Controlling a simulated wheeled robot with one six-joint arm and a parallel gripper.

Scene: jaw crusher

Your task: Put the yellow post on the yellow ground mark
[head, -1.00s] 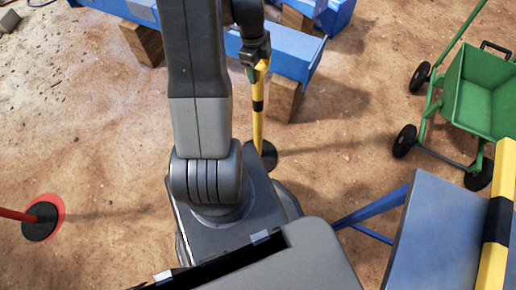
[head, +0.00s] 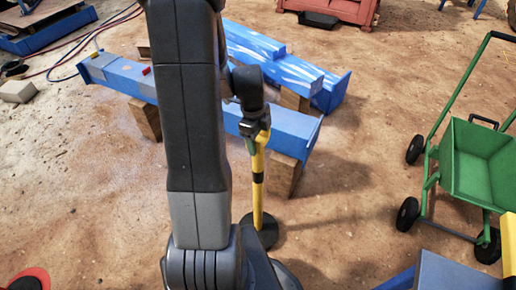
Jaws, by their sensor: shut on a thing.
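The yellow post (head: 258,190) has a black band and a round black base (head: 263,234). It stands about upright in the middle of the head view. My gripper (head: 256,133) is shut on the post near its top. I cannot tell whether the base touches the ground or hangs just above it. My arm hides the ground to the left of the post. I see no yellow ground mark in this view.
Blue beams (head: 290,133) on wooden blocks (head: 284,176) lie just behind the post. A green cart (head: 482,160) stands at the right. Open dirt lies between the post and the cart.

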